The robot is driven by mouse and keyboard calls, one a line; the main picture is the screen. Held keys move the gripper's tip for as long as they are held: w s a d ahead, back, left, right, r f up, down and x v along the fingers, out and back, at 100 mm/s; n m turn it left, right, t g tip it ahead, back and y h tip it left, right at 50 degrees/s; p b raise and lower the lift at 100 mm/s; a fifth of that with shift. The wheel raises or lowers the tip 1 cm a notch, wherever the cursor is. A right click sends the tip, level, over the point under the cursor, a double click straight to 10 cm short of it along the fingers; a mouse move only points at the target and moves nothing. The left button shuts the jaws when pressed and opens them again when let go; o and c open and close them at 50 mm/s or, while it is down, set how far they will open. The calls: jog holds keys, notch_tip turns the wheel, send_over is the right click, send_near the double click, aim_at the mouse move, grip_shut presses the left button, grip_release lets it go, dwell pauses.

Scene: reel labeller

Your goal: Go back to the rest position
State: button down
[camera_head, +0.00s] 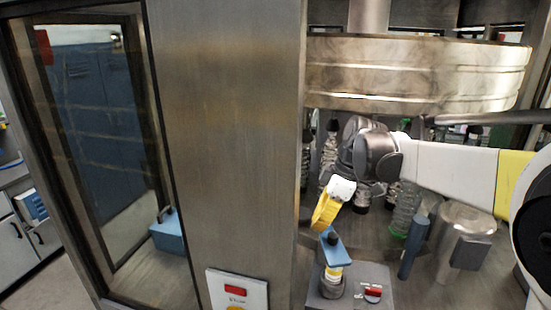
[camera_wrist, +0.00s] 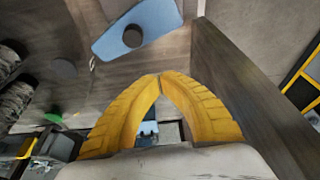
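My gripper (camera_head: 318,228) reaches from the right on my white and grey arm, inside the machine beside the steel column. It hangs just above and left of a blue plate (camera_head: 335,254) with a black knob. In the wrist view the two yellow fingers of my gripper (camera_wrist: 159,76) curve together and meet at the tips, with nothing seen between them. The blue plate also shows in the wrist view (camera_wrist: 160,17), beyond the fingertips and apart from them.
The broad steel column (camera_head: 225,130) stands close left of my gripper. A round steel drum (camera_head: 410,75) hangs above my arm. Clear bottles (camera_head: 405,208) stand behind my arm. A blue post (camera_head: 414,248) and a steel cylinder (camera_head: 466,220) stand to the right. A red button box (camera_head: 372,293) sits below.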

jog(key=s+d+f+m+t+h+b, duration=0.1)
jog(key=s+d+f+m+t+b, duration=0.1)
jog(key=s+f+m+b, duration=0.5)
jog(key=s+d+f+m+t+h+b, duration=0.2)
jog(key=s+f+m+t+b, duration=0.2)
jog(key=s+f+m+b, duration=0.4)
jog(key=s+f+b, duration=0.4)
jog(key=s+f, duration=0.3)
jog(key=f, duration=0.1)
jog(key=shift+s+d, duration=0.3)
jog(key=shift+d, duration=0.1)
jog(key=shift+f, duration=0.15)
